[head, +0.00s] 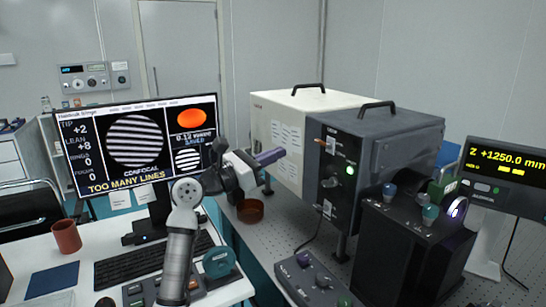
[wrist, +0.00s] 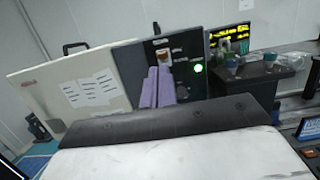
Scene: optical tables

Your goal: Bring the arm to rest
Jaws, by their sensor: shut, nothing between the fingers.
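My gripper (head: 270,156) shows in the head view near the middle, at the end of my raised arm. Its purple fingers are shut with nothing between them and point right toward the instrument housing. In the wrist view the two purple fingers (wrist: 158,87) lie side by side in front of the dark panel. The dark grey housing (head: 400,135) has a handle on top, a lit green lamp and switches on its front. The cream housing (head: 275,125) stands beside it. I cannot tell from these frames whether the fingertips touch the panel.
A monitor (head: 137,143) reads "TOO MANY LINES". A keyboard (head: 150,262), a reddish-brown cup (head: 66,237) and a blue mat (head: 52,281) are on the white desk. A brown dish (head: 250,211) sits below my gripper. A black box with knobs (head: 400,250) and a yellow readout (head: 507,163) stand right.

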